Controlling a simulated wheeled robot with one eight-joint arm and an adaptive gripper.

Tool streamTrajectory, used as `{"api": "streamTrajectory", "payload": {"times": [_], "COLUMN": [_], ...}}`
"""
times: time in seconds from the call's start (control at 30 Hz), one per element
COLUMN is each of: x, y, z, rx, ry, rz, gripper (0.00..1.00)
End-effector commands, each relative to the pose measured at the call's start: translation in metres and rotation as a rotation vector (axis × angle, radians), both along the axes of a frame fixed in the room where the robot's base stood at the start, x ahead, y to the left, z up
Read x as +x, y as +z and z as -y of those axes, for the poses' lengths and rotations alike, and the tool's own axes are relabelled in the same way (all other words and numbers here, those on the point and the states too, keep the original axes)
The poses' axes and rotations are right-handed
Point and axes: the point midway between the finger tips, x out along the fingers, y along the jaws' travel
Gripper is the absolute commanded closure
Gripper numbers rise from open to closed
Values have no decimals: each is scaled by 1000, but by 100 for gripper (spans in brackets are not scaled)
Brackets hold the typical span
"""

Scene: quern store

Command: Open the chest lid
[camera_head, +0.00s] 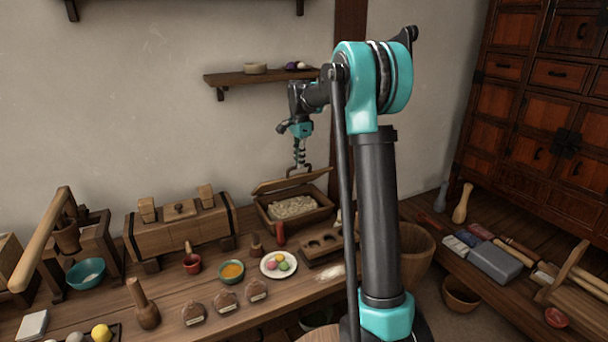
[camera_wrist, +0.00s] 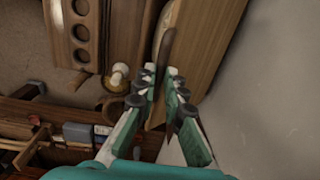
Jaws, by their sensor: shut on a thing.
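The wooden chest (camera_head: 302,220) stands on the bench against the wall, with a pale, lumpy filling showing inside. Its lid (camera_head: 283,183) is raised partway and slopes over the back of the chest. My gripper (camera_head: 299,169) is at the lid's upper edge, reaching down from above. In the wrist view my gripper (camera_wrist: 161,75) is closed about the edge of the lid (camera_wrist: 208,45), a brown wooden board. The exact contact between the fingertips and the edge is partly hidden by the fingers.
A holed wooden block (camera_head: 322,245) and a plate of coloured balls (camera_head: 278,264) lie in front of the chest. A larger wooden box (camera_head: 180,232) stands left of it. A wall shelf (camera_head: 262,77) hangs above, close to my arm.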

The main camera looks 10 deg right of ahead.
Motion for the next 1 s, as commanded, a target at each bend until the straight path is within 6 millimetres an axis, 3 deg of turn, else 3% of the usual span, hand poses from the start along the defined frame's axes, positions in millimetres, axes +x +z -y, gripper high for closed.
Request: {"api": "streamTrajectory", "payload": {"times": [0.03,0.2,0.8,0.83,0.93,1.0], "x": [14,26,33,33,33,33], "y": [-1,7,12,12,12,12], "z": [-6,-11,-16,-16,-16,-15], "rx": [7,7,11,11,11,11], "ry": [4,5,7,7,7,7], "rz": [23,23,23,23,23,23], "gripper": [100,100,100,87,68,64]}}
